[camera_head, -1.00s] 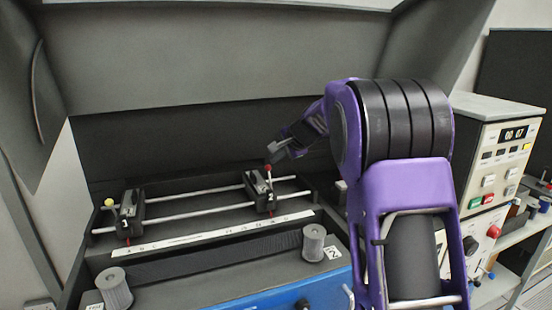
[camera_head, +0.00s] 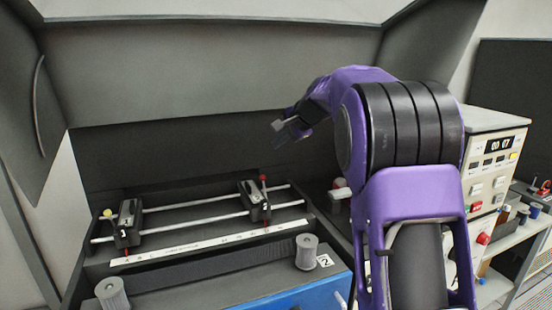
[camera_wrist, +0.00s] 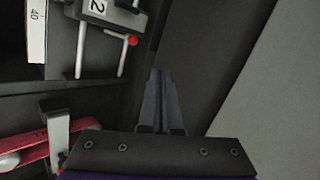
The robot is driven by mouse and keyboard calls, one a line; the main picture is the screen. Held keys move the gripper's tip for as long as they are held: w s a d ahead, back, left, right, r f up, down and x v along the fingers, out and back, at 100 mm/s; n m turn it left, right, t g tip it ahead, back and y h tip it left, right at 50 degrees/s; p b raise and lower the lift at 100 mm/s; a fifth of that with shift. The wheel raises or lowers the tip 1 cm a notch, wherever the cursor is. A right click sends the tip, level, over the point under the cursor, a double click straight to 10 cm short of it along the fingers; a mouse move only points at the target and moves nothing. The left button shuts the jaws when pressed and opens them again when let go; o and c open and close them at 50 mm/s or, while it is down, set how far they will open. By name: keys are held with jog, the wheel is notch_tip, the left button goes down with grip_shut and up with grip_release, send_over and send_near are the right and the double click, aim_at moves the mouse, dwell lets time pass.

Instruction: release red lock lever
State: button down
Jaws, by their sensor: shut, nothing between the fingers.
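The red lock lever (camera_head: 263,179) has a small red knob and stands roughly upright beside the dark block marked 2 (camera_head: 252,204) on the twin rails. In the wrist view the red knob (camera_wrist: 132,41) shows to the upper left, apart from my fingers, with part of block 2 (camera_wrist: 97,8) at the top. My gripper (camera_head: 277,125) is above the lever, clear of it. Its fingers (camera_wrist: 158,72) are together and hold nothing.
A second block marked 1 (camera_head: 128,222), with a yellow knob (camera_head: 108,213), sits at the left of the rails (camera_head: 190,219). A white scale strip (camera_head: 210,244) and grey spools (camera_head: 307,252) lie in front. A dark panel stands behind. A control box (camera_head: 493,160) is at right.

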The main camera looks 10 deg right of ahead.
jog(key=r, duration=0.4)
jog(key=shift+w+d, duration=0.15)
jog(key=shift+d, duration=0.25)
jog(key=shift+a, duration=0.1)
